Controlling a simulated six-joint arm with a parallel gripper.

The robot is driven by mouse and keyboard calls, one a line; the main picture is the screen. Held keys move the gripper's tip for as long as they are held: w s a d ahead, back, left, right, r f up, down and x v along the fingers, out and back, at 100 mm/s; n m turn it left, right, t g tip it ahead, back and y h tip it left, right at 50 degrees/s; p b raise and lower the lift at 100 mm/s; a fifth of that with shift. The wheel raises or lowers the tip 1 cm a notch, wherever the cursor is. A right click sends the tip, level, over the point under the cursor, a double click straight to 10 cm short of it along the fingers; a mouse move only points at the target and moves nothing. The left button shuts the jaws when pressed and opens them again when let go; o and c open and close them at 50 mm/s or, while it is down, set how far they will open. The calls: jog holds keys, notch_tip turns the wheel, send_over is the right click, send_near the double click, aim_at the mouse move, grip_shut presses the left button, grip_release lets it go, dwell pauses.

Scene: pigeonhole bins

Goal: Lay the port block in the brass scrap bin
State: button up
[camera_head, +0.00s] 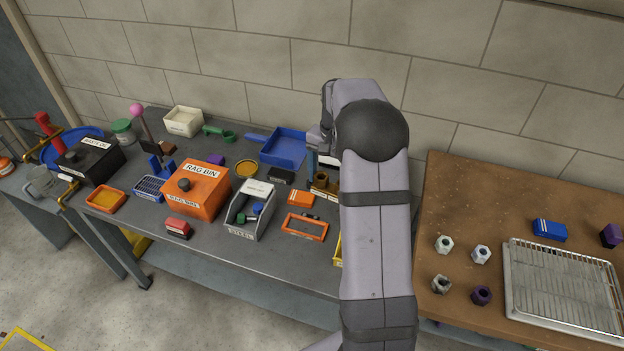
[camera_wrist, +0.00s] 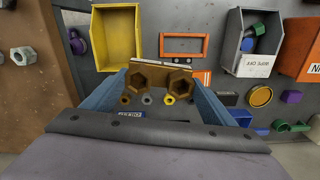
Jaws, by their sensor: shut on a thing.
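The port block (camera_wrist: 160,76), a brown-brass piece with two hexagonal sockets, sits between the blue fingers of my gripper (camera_wrist: 160,92) in the wrist view. The gripper is shut on it. In the head view my arm partly covers the gripper (camera_head: 322,174), and the block (camera_head: 325,183) shows as a small brown shape at its fingers, over the back right of the grey bench. A yellow bin (camera_wrist: 117,35) shows in the wrist view; in the head view only a sliver (camera_head: 338,250) shows beside my arm. I cannot read "brass" on any bin.
An orange rag bin (camera_head: 203,190) and a grey steel bin (camera_head: 243,222) holding small parts stand left of my arm. An orange frame (camera_head: 305,227), a blue tray (camera_head: 283,150) and small blocks crowd the bench. A wooden table (camera_head: 450,190) with nuts and a wire rack stands right.

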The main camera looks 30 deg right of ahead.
jog(key=s+d+r+m+p, duration=0.1)
jog(key=s+d+m+p, duration=0.3)
jog(key=s, duration=0.6)
jog(key=shift+s+a+f+m+p, duration=0.15)
jog(key=shift+f+m, duration=0.75)
jog(key=shift+m, duration=1.15)
jog(key=shift+s+d+f+m+p, duration=0.1)
jog(key=shift+f+m, duration=0.75)
jog(key=shift+m, duration=1.25)
jog(key=shift+s+a+f+m+p, duration=0.15)
jog(key=shift+f+m, duration=0.75)
jog(key=shift+m, duration=1.15)
jog(key=shift+d, duration=0.1)
jog(key=shift+f+b, duration=3.1)
jog(key=shift+f, duration=1.45)
jog(key=shift+f, duration=0.45)
jog(key=o, duration=1.6)
jog(key=shift+b, duration=0.3)
